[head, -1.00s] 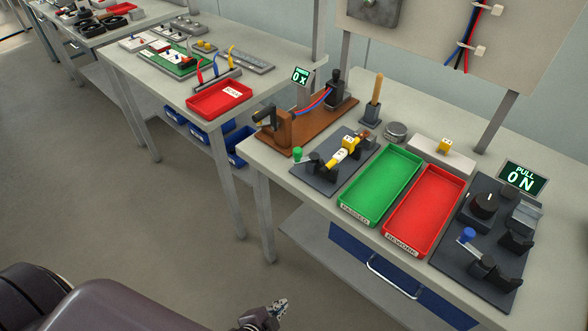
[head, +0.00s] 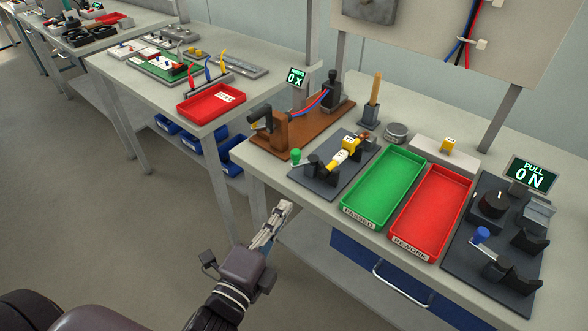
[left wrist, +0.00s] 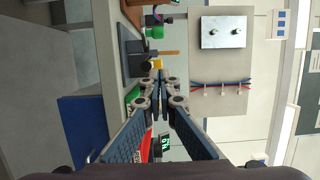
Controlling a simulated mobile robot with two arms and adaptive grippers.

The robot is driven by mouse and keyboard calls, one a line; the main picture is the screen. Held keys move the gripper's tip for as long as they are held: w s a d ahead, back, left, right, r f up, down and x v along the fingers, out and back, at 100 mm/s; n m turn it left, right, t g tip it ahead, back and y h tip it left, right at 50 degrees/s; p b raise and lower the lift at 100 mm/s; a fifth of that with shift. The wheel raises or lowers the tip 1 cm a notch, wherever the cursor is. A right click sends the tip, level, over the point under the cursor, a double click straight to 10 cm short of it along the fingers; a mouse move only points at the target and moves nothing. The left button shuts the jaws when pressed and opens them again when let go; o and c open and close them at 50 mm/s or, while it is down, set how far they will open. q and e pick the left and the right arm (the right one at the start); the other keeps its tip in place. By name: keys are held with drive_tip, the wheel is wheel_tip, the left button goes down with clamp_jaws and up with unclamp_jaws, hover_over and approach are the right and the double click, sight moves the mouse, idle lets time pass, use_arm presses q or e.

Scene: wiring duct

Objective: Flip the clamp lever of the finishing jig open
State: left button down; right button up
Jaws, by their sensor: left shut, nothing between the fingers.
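A dark jig plate (head: 325,183) lies at the left front of the bench, with black blocks and a yellow-and-white part (head: 346,148) across it. Its lever has a green knob (head: 295,156) at the plate's left end. I take this to be the finishing jig. My left gripper (head: 285,207) is shut and empty, in front of the bench and short of the jig, touching nothing. Its fingers (left wrist: 160,82) meet in the left wrist view. My right gripper is not in view.
Right of the jig lie a green tray (head: 355,211) and a red tray (head: 415,239), then a plate with a blue-knobbed lever (head: 481,235). A brown board (head: 312,128) with a tool stands behind the jig. The floor before the bench is clear.

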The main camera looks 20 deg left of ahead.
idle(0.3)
use_arm(q)
drive_tip(key=p, duration=0.2)
approach(300, 157)
drive_tip(key=w+d, duration=0.2)
drive_tip(key=d, duration=0.2)
drive_tip(key=w+a, duration=0.1)
drive_tip(key=w, duration=0.1)
drive_tip(key=w+a+p, duration=0.1)
drive_tip(key=w+a, duration=0.1)
drive_tip(key=shift+r, duration=0.1)
drive_tip(key=shift+w+a+m+h+p, duration=0.1)
drive_tip(key=shift+a+m+h+p, duration=0.2)
drive_tip(key=shift+h, duration=0.25)
drive_tip(key=shift+w+a+m+h+p, duration=0.1)
drive_tip(key=shift+m+h+p, duration=0.1)
drive_tip(key=shift+m+h, duration=0.3)
